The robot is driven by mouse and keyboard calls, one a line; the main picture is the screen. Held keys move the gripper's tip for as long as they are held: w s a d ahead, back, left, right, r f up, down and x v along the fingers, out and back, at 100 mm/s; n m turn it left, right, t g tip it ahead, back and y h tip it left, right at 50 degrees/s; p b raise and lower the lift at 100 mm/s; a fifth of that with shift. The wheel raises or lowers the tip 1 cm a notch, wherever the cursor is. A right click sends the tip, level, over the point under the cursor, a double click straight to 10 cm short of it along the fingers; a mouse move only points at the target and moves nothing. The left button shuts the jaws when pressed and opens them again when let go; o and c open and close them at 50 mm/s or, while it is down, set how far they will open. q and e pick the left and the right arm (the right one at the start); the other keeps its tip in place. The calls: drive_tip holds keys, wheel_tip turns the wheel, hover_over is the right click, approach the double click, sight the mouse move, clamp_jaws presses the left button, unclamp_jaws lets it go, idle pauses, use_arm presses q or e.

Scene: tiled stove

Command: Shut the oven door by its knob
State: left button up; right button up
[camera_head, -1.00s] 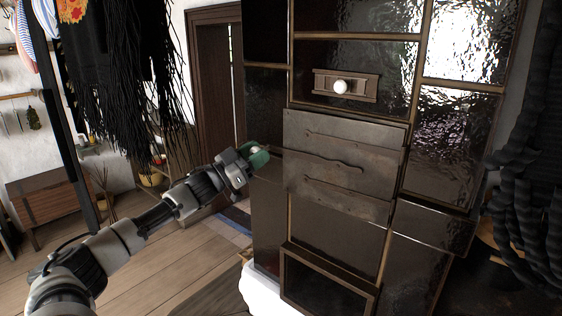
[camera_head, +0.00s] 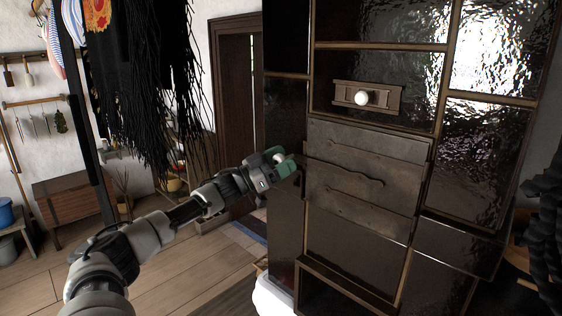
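The oven door (camera_head: 345,200) is a dull grey metal panel with dark strap fittings, in the middle of the tiled stove front. It looks flush or nearly flush; I cannot tell whether a small gap is left. My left gripper (camera_head: 281,160), with green fingertips, is just left of the door's left edge. A small white round piece, perhaps the door's knob (camera_head: 280,157), shows between the fingertips. The fingers partly hide it, and I cannot tell whether they are closed on it. My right gripper is not in view.
Another white knob (camera_head: 361,97) sits on a small bracketed plate above the door. Glossy dark tiles (camera_head: 470,150) surround it. A dark fringed cloth (camera_head: 150,90) hangs at left. A wooden chest (camera_head: 75,205) stands by the wall. Wooden floor is open at lower left.

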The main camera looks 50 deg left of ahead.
use_arm(q)
drive_tip(key=shift+s+f, duration=0.1)
drive_tip(key=shift+s, duration=0.25)
drive_tip(key=b+v, duration=0.1)
drive_tip(key=v, duration=0.9)
drive_tip(key=shift+b, duration=0.35)
drive_tip(key=shift+a+f, duration=0.15)
idle(0.3)
